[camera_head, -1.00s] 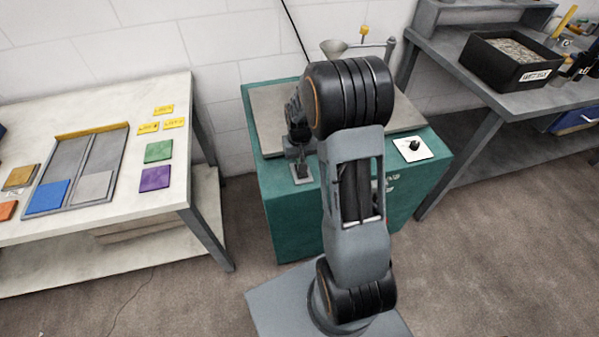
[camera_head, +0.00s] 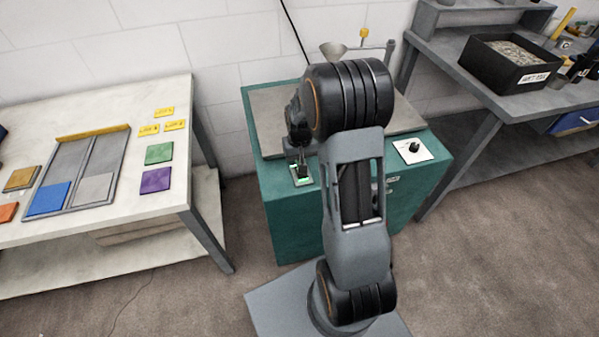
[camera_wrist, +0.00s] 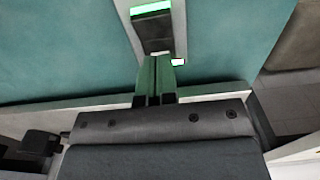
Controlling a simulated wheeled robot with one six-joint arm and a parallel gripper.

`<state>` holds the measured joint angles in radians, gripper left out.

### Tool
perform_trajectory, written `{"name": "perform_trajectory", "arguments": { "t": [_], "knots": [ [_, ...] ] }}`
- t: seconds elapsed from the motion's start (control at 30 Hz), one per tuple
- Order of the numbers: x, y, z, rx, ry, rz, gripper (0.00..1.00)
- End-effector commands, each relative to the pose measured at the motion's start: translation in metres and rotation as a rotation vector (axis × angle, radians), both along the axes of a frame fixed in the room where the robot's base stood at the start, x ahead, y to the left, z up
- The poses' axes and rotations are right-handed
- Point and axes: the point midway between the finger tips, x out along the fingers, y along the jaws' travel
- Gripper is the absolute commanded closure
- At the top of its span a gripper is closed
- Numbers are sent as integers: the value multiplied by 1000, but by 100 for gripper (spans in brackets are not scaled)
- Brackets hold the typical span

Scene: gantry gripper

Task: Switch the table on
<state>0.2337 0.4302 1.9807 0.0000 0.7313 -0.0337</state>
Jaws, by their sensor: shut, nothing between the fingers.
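The table is a teal cabinet (camera_head: 290,222) with a grey top plate (camera_head: 268,120), in the head view. At its front left a rocker switch (camera_head: 302,174) glows green. In the head view my arm partly hides the table.
A black knob (camera_head: 413,147) on a white plate sits at the table's front right. A funnel (camera_head: 333,49) stands behind. A white bench (camera_head: 105,219) with coloured tiles is on the left. A grey workbench with a black bin (camera_head: 509,66) is on the right.

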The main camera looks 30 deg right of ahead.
Motion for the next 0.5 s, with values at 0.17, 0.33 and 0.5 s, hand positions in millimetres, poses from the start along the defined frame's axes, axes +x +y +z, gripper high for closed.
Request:
{"name": "perform_trajectory", "arguments": {
  "t": [0.17,0.33,0.5],
  "knots": [
    [0,0,19,0,-2,0,100],
    [0,0,34,0,-2,0,100],
    [0,0,48,0,-1,0,100]
  ]
}}
